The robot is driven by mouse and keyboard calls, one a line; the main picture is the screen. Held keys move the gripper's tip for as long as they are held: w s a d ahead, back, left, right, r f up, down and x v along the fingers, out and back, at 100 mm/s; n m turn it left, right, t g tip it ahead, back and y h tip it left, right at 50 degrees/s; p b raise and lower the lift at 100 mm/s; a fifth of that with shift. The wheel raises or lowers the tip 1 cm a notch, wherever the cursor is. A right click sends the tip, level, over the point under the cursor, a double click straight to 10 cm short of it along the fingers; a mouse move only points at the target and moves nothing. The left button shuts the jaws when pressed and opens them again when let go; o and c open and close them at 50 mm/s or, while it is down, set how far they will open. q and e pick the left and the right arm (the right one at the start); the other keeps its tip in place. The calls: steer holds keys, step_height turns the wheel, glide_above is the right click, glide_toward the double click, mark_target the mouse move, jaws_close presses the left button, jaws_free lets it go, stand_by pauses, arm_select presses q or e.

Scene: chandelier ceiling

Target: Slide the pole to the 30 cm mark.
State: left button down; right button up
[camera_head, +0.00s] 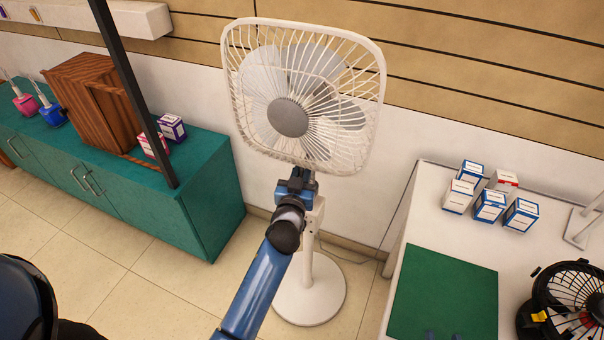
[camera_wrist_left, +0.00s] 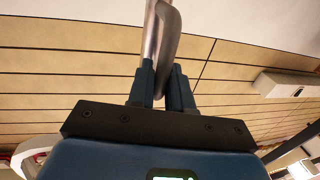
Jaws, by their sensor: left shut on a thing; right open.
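The white floor fan (camera_head: 290,117) stands on its round base (camera_head: 309,290), with its pole (camera_head: 309,240) rising to the square guard. In the left wrist view, the left gripper (camera_wrist_left: 163,85) is shut on the greyish pole (camera_wrist_left: 151,35), which runs on to the top edge. I see no readable 30 cm mark. My right gripper (camera_head: 442,334) shows only its two parted fingertips, above the green mat, at the bottom edge.
A white table (camera_head: 432,200) at the right bears the green mat (camera_head: 445,285), several small boxes (camera_head: 490,205) and a black fan (camera_head: 570,300). A green cabinet (camera_head: 215,200) is at the left, with a dark upright bar (camera_head: 135,90) in front.

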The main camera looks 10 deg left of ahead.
arm_select(q)
step_height(320, 180, up, 28)
steer(key=p, duration=1.7)
steer(key=shift+r, duration=0.15)
steer(key=c, duration=1.4)
jaws_free()
steer(key=shift+o, duration=0.9)
